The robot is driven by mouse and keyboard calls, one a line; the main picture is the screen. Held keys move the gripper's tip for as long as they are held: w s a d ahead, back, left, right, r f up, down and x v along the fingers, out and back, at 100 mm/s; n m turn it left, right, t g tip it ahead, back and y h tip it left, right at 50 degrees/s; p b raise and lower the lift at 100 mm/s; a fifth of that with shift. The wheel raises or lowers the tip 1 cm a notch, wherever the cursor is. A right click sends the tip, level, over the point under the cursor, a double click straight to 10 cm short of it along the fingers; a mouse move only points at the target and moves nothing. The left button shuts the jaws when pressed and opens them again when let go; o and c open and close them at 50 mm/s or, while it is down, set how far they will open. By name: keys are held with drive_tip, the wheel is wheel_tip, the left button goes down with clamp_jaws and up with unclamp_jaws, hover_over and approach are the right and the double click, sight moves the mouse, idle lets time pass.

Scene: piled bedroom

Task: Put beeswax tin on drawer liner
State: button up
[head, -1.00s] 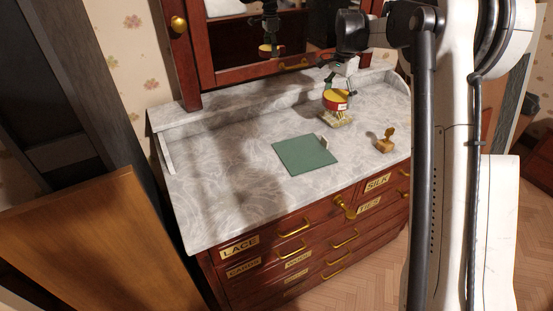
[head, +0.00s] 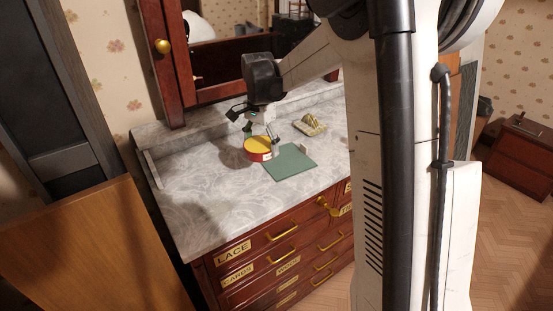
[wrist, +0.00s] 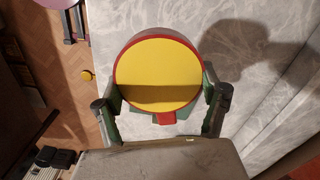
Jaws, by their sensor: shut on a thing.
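The beeswax tin (head: 258,155) is round and red with a yellow top. My gripper (head: 262,140) is shut on it, with one finger on each side; the wrist view shows the tin (wrist: 158,72) between the fingertips (wrist: 162,100). The drawer liner (head: 290,163) is a flat green square on the marble dresser top. In the head view the tin is at the liner's left back edge and seems held above the surface; the exact height is hard to tell. In the wrist view the tin hides most of what lies below it.
A small pale block (head: 304,148) stands at the liner's back edge. A yellowish lumpy object (head: 310,125) lies behind the liner on the marble top (head: 200,195). The mirror frame (head: 215,92) rises at the back. The left and front of the top are clear. My arm hides the right end.

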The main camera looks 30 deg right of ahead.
hover_over(280, 162)
wheel_tip(280, 162, down, 6)
drive_tip(key=shift+d, duration=0.1)
drive_tip(key=shift+f, duration=1.95)
drive_tip(key=shift+f, duration=0.15)
drive_tip(key=o, duration=1.4)
